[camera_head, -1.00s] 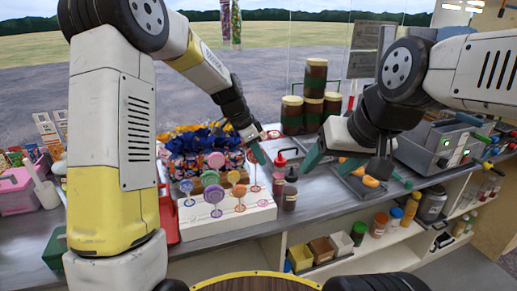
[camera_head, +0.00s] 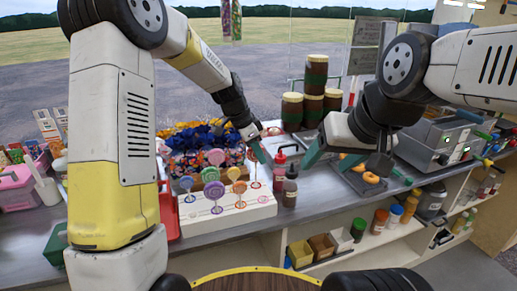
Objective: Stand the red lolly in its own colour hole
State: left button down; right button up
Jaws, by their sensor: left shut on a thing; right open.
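The white stepped lolly stand (camera_head: 228,222) sits on the counter, with coloured rings around its holes. My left gripper (camera_head: 259,152) is shut above the stand's right part. A thin lolly stick (camera_head: 254,172) shows just below its fingers, above a reddish ring (camera_head: 254,185). I take this to be the red lolly; its head is hidden by the gripper. I cannot tell whether the stick is inside the hole. My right gripper (camera_head: 319,153) is open and empty, right of the stand above the counter.
Purple (camera_head: 214,190), orange (camera_head: 239,187), blue (camera_head: 187,183) and other lollies stand close left of the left gripper. A pink-ringed hole (camera_head: 262,199) in front is empty. Sauce bottles (camera_head: 280,170) stand just right of the stand. Jars (camera_head: 313,105) stand behind.

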pick_arm(q)
jog(key=shift+f, duration=0.1)
dwell(0.4)
jog(key=shift+f, duration=0.6)
jog(key=shift+f, duration=0.75)
jog(key=shift+f, duration=1)
